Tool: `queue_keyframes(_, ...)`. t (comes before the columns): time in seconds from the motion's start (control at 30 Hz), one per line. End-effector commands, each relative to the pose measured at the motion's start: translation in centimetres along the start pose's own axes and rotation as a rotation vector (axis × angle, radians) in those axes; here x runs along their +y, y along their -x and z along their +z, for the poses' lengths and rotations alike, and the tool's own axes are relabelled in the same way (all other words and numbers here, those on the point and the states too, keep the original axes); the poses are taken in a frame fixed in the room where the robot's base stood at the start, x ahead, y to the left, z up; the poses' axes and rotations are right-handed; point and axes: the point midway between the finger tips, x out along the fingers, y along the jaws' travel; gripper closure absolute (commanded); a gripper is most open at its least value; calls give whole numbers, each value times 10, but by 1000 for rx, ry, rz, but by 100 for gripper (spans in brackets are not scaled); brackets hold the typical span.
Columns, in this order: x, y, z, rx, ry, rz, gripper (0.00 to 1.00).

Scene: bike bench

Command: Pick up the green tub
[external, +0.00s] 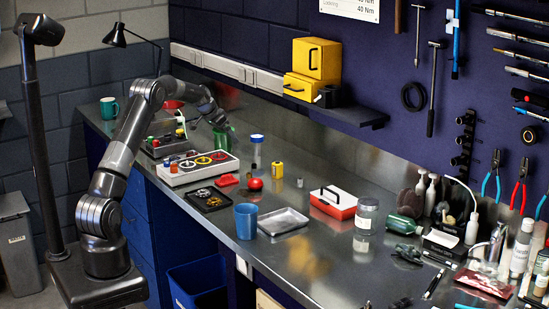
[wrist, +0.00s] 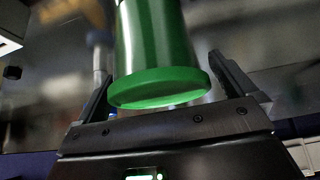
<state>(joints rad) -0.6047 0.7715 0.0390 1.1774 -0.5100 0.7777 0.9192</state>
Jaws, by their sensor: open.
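The green tub (external: 222,138) stands on the steel bench toward the back, left of the middle in the external view. In the wrist view the green tub (wrist: 155,50) fills the upper middle, with its wider green rim or lid toward me. My gripper (external: 213,121) is at the tub in the external view. In the wrist view my gripper (wrist: 170,90) is open, with one finger on each side of the tub.
A shelf (external: 350,112) with yellow boxes is above right.

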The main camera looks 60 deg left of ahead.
Motion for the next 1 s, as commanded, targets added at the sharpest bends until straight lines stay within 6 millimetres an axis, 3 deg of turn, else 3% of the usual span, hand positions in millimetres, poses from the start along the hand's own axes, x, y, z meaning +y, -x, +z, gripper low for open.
queue_keyframes(0.17, 0, 0, 0, 0, 0, 0, 0)
queue_keyframes(0.7, 0, 0, 0, 0, 0, 0, 43)
queue_keyframes(1.0, 0, 3, -2, 1, 0, 0, 43)
